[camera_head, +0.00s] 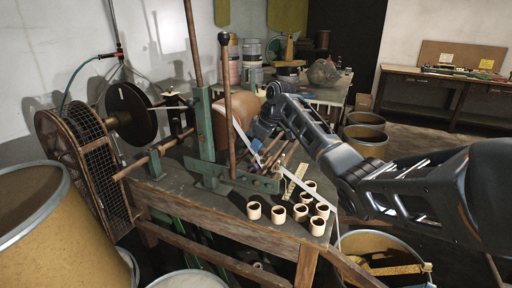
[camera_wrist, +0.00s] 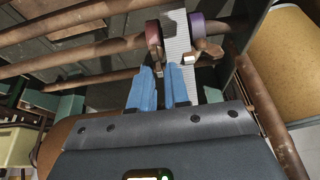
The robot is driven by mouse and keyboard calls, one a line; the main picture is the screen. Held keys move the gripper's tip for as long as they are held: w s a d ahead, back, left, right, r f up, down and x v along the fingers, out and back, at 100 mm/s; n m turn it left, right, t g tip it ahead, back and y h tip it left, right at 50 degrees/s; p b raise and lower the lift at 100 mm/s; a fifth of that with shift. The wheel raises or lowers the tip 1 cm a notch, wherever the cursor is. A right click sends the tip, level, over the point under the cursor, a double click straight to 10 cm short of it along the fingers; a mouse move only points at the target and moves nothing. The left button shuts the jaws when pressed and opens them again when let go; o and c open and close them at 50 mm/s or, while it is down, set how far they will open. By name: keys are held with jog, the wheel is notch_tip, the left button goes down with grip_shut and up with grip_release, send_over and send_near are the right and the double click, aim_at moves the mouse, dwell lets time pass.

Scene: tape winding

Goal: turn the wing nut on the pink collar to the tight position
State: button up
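In the wrist view a dull pink collar (camera_wrist: 153,36) sits on a rod at top centre, left of a white ribbed tape (camera_wrist: 177,32). A small brown wing nut (camera_wrist: 160,71) shows below the pink collar, at the fingertips. A purple collar (camera_wrist: 197,26) is right of the tape, with a tan wing nut (camera_wrist: 190,60) below it. My gripper (camera_wrist: 160,76) has two blue fingers with a gap between them; it looks open, with the pink collar's wing nut in front of the gap. Contact is unclear. In the head view the collars are too small to tell.
Brown rods (camera_wrist: 80,47) cross the wrist view. In the head view, several cardboard rings (camera_head: 301,212) stand on the workbench (camera_head: 190,200), near an upright post (camera_head: 229,100) and a black reel (camera_head: 130,113). Drums (camera_head: 365,140) stand on the floor behind my arm.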

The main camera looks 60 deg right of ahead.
grip_shut()
jog(key=shift+m+p, duration=0.3)
jog(key=shift+p, duration=0.15)
jog(key=m+h+p, duration=0.1)
jog(key=m+p, duration=0.1)
jog(key=shift+r+m+p, duration=0.1)
jog(key=shift+m+p, duration=0.3)
jog(key=m, duration=0.1)
jog(key=m+h+p, duration=0.1)
jog(key=m, duration=0.1)
jog(key=shift+s+d+m+g+h, duration=0.1)
jog(key=shift+d+m+g+h, duration=0.1)
jog(key=shift+m+g+h, duration=0.15)
jog(key=m, duration=0.2)
jog(key=m+g+h, duration=0.1)
jog(key=m, duration=0.1)
jog(key=shift+s+d+f+m+p, duration=0.15)
jog(key=shift+f+m+p, duration=0.05)
jog(key=shift+m+p, duration=0.1)
jog(key=m, duration=0.1)
jog(key=m+g, duration=0.1)
jog(key=m, duration=0.1)
jog(key=m+g+h, duration=0.1)
jog(key=shift+s+d+m, duration=0.15)
jog(key=shift+s+m, duration=0.1)
